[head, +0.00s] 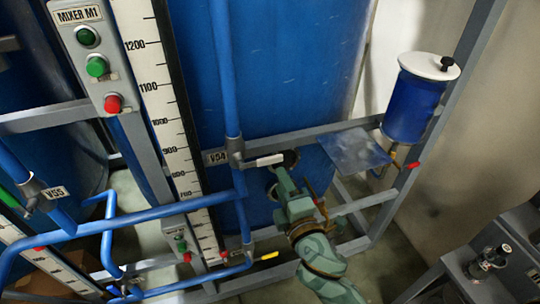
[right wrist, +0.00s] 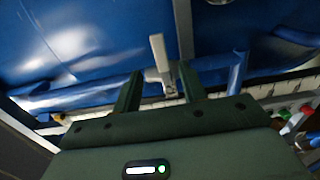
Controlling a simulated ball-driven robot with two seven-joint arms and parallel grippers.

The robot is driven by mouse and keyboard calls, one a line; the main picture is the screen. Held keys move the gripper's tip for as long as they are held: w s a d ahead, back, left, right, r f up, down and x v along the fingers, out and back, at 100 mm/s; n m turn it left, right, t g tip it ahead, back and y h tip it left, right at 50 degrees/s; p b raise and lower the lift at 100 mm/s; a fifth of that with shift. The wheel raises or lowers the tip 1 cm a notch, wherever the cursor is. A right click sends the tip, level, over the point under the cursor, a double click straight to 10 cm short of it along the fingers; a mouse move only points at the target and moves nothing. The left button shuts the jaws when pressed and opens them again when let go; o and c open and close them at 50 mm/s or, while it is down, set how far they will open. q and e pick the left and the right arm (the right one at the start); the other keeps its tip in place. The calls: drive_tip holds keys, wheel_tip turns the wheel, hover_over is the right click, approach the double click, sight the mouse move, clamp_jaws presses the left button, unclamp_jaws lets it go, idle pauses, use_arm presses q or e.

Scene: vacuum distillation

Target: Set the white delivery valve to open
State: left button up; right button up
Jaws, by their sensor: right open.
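The white valve handle (head: 264,160) sits on a grey valve body (head: 235,152) in the vertical blue pipe, beside the V54 label. The handle points right, across the pipe. My right gripper (head: 281,174) is close to the handle's free end, below and to the right of it. In the right wrist view the white handle (right wrist: 159,52) stands just beyond and between the open fingers of my right gripper (right wrist: 160,78). The fingers are apart and hold nothing. Whether they touch the handle cannot be told. My left gripper is not in view.
A large blue tank (head: 285,75) stands behind the valve. A grey frame rail (head: 335,128) runs close by. A clear plate (head: 353,152) and a blue container with white lid (head: 413,100) are at the right. Blue pipes (head: 150,215) and a white scale (head: 160,95) fill the left.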

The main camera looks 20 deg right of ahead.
sight(271, 162)
drive_tip(key=w, duration=0.9)
drive_tip(key=shift+a, duration=0.15)
clamp_jaws()
